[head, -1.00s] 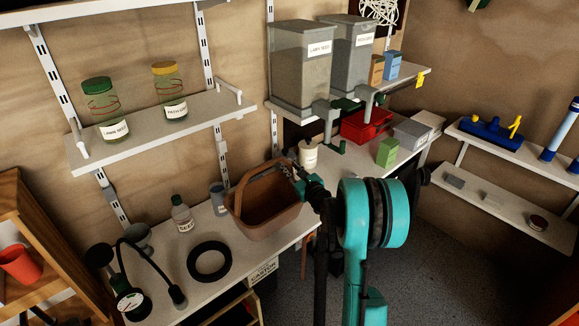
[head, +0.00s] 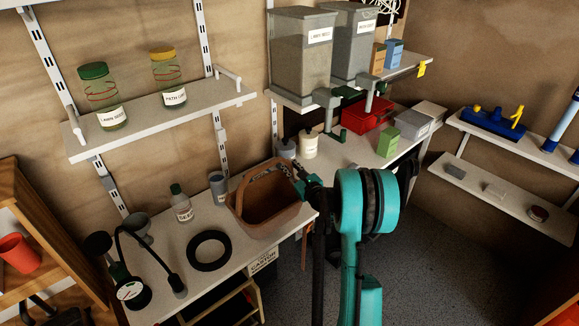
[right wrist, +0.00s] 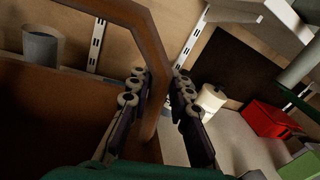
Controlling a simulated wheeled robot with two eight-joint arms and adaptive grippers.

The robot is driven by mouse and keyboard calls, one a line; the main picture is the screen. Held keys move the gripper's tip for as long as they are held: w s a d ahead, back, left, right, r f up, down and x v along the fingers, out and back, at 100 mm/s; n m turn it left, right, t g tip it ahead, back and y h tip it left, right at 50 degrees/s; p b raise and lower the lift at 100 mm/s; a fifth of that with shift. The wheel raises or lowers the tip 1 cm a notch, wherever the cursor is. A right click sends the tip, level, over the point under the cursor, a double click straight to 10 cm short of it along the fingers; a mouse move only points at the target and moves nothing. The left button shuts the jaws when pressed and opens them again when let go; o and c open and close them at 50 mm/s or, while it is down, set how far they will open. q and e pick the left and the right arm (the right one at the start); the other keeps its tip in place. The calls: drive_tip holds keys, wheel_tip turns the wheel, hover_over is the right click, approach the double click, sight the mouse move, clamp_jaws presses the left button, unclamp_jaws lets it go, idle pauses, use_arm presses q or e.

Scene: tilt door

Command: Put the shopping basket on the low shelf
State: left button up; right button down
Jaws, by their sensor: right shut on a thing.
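A brown shopping basket (head: 268,209) with a raised handle appears over the front edge of the white workbench; I cannot tell whether its base touches the bench. My right gripper (head: 296,170) is at the right side of the handle, shut on it. In the right wrist view, the fingers (right wrist: 160,95) lie on both sides of the brown handle (right wrist: 150,45), and the basket body (right wrist: 50,110) fills the left. A low white shelf (head: 515,212) is on the right wall, below another shelf. My left gripper is not in view.
The workbench (head: 160,262) holds a black ring (head: 209,250), a pump (head: 130,288), bottles and a red bin (head: 366,115). Open grey floor (head: 430,270) lies between bench and right wall.

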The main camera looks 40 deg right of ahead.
drive_tip(key=shift+f, duration=0.25)
drive_tip(key=c, duration=1)
unclamp_jaws()
drive_tip(key=s, duration=0.5)
drive_tip(key=s+a, duration=0.1)
drive_tip(key=s, duration=0.1)
drive_tip(key=shift+s, duration=0.25)
drive_tip(key=shift+d, duration=0.1)
